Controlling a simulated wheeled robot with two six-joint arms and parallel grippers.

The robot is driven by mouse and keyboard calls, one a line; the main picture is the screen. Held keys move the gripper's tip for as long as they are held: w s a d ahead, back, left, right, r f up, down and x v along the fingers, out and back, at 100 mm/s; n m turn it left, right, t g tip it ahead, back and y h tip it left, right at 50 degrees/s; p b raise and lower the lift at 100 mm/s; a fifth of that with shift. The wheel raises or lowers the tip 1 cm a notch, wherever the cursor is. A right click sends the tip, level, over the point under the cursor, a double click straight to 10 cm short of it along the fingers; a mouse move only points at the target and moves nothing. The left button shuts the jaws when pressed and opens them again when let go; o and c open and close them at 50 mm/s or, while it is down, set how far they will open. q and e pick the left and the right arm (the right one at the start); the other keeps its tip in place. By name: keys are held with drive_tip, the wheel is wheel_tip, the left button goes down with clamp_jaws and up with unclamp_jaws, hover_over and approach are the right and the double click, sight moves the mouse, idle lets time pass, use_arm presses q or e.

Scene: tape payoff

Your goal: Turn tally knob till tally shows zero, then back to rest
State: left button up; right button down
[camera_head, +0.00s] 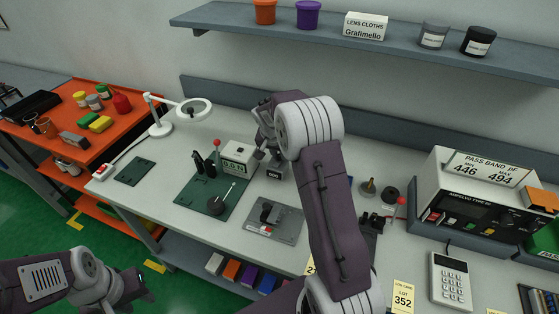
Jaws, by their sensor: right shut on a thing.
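A small white box with dark markings on its front (238,154) stands at the back of the dark green mat; it looks like the tally, but I cannot read its figures surely. My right gripper (262,153) reaches down from the right, just beside the box's right side. It is shut on what appears to be the tally knob, which the fingers hide. A small dark block with a pale label (274,172) is just below the fingers. My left gripper (135,296) hangs at the lower left, off the bench and empty-looking; its jaw opening is unclear.
A grey plate fixture (277,220) lies in front, and the green mat (190,193) carries tools. A white lamp (160,128) stands left, by an orange cart (100,142). A meter (470,200) and calculator (451,281) stand right. A shelf (390,48) runs above.

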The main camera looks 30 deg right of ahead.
drive_tip(key=shift+a+m+g+h+b, duration=0.1)
drive_tip(key=shift+m+g+h+b, duration=0.35)
drive_tip(key=shift+m, duration=1.05)
drive_tip(key=c, duration=1.3)
unclamp_jaws()
drive_tip(key=shift+c, duration=0.2)
drive_tip(key=v, duration=0.9)
